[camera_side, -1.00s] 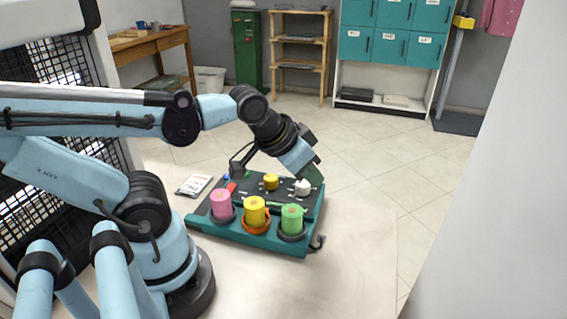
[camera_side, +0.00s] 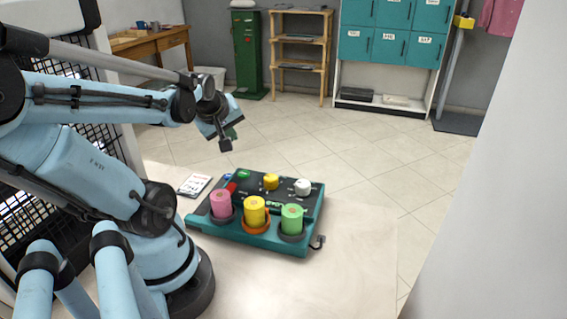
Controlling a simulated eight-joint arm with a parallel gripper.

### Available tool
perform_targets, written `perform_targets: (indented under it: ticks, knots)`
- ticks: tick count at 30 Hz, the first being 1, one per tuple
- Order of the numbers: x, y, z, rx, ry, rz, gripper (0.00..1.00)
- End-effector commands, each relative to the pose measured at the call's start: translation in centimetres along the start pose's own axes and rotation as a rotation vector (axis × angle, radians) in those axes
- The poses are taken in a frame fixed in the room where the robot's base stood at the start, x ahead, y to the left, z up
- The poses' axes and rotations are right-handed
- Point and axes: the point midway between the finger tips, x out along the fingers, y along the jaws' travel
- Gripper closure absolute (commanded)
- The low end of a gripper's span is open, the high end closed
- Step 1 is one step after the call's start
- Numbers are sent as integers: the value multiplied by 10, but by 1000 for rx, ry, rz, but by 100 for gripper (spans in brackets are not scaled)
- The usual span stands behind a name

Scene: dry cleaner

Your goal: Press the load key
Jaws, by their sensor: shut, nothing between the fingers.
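A teal control box (camera_side: 248,238) with a dark top sits on the pale work surface. A green key (camera_side: 244,174) and a red key (camera_side: 231,188) are at its back left, with a small blue piece (camera_side: 228,177) beside them. A yellow knob (camera_side: 271,181) and a white knob (camera_side: 303,186) are toward the middle and right. The labels are too small to read, so I cannot tell which is the load key. My gripper (camera_side: 225,146) is shut and empty, pointing down in the air above the box's back left and apart from it.
Pink (camera_side: 221,204), yellow (camera_side: 255,210) and green (camera_side: 292,218) cylinders stand in holders along the box's front. A printed card (camera_side: 195,185) lies left of the box. A white wall fills the right. The surface in front of the box is clear.

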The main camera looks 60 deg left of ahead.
Motion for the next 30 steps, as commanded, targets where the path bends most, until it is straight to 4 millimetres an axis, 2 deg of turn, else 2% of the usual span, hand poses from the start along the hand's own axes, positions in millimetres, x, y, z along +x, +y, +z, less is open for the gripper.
perform_targets:
  ticks: [3,9,20,30]
  knots:
    - [2,-12,-12,-88,24,-23,100]
    - [2,-16,-17,-126,34,-32,100]
    - [5,-17,-15,-121,32,-31,100]
    - [28,-28,-2,-120,32,-30,100]
